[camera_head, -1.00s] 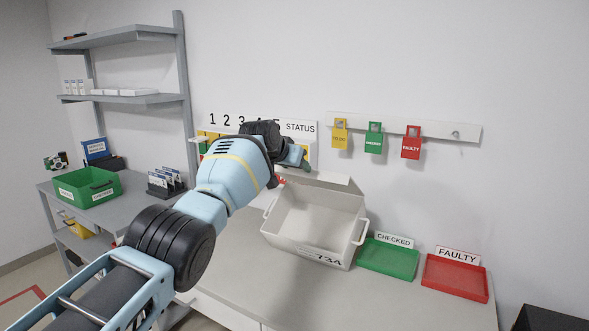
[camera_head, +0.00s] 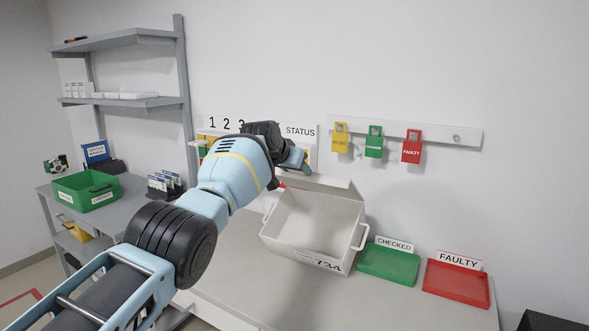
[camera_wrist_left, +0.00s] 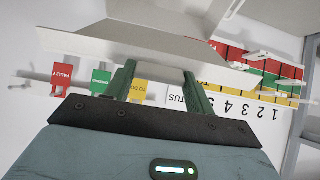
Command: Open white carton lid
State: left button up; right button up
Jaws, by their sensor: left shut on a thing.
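The white carton (camera_head: 305,251), marked 734, stands on the bench with its top open, so its empty-looking inside shows in the head view. Its lid (camera_head: 335,186) stands up along the back edge, near the wall. My left gripper (camera_head: 297,163) is at the back left of the carton, its fingers partly hidden by my wrist. In the left wrist view the left gripper (camera_wrist_left: 158,82) has its two green fingers closed on the pale lid panel (camera_wrist_left: 110,42). My right gripper is in neither view.
A green CHECKED tray (camera_head: 388,265) and a red FAULTY tray (camera_head: 456,283) lie right of the carton. Yellow, green and red tags (camera_head: 411,147) hang from a wall rail behind. A status board (camera_head: 300,131) is behind my wrist. Bench front is clear.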

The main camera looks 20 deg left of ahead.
pick_arm(q)
jog(key=shift+r, duration=0.2)
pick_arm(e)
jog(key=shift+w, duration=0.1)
pick_arm(q)
jog(key=o, duration=1.4)
jog(key=shift+f, duration=0.1)
jog(key=p+v, duration=0.4)
jog(key=v, duration=0.4)
jog(key=shift+p, duration=0.35)
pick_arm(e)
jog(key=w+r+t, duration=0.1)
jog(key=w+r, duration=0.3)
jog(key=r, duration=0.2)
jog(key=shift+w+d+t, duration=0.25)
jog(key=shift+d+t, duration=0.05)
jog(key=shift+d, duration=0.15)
pick_arm(q)
jog(key=shift+w, duration=0.1)
